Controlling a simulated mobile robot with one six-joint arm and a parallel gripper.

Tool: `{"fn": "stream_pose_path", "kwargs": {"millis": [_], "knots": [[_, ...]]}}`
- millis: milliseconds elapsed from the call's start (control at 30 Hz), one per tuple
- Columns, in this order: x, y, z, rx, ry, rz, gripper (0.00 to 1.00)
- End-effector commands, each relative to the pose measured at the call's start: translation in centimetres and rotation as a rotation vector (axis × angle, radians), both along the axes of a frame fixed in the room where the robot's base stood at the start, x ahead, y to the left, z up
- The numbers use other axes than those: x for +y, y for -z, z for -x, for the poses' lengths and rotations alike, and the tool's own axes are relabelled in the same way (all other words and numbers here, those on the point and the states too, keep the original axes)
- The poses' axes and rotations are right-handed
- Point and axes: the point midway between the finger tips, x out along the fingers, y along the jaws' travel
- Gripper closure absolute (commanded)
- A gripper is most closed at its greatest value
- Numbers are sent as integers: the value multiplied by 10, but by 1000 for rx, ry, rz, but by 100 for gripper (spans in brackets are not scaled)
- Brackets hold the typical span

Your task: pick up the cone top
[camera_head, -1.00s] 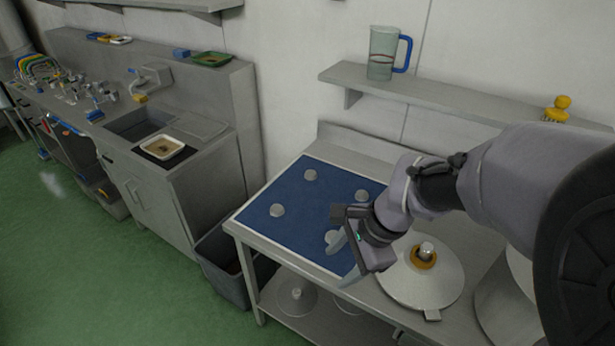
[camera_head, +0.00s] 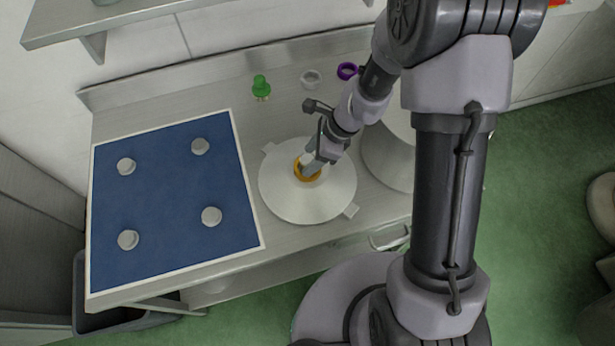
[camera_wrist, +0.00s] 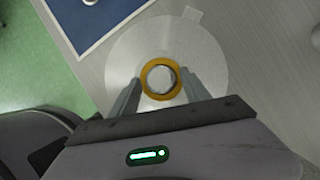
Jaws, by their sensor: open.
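The cone top is a pale, wide, shallow metal disc (camera_head: 285,203) on the steel table, with a tab on its edge. At its middle are a yellow-orange ring (camera_head: 314,177) and a round silver knob (camera_wrist: 161,79). My gripper (camera_head: 309,166) is right over this centre and hides part of it in the head view. In the wrist view the two open fingers reach to either side of the ring (camera_wrist: 160,66). The disc (camera_wrist: 124,52) spreads beyond them. Whether the fingers touch the ring I cannot tell.
A blue mat (camera_head: 170,215) with white edging and several round pale pads lies left of the disc. A second round metal piece (camera_head: 387,160) stands close on the right. A green knob (camera_head: 261,88), a clear ring (camera_head: 311,79) and a purple ring (camera_head: 347,71) sit behind.

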Motion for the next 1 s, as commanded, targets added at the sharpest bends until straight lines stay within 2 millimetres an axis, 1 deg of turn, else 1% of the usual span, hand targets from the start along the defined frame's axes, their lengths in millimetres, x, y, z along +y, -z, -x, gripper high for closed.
{"fn": "stream_pose_path", "kwargs": {"millis": [33, 67, 267, 300, 467, 500, 533, 567, 1000], "knots": [[2, 6, 0, -1, 0, 0, 45], [2, 7, -1, -1, 0, 1, 45], [3, 6, -1, -2, 1, 0, 45], [3, 6, -1, -2, 1, 0, 53], [3, 6, -1, -1, 0, 0, 84], [3, 6, -1, -1, 0, 0, 92], [3, 6, -1, -1, 0, 0, 98], [3, 6, -1, -1, 0, 0, 100], [3, 5, -1, -2, 1, 0, 100]]}}
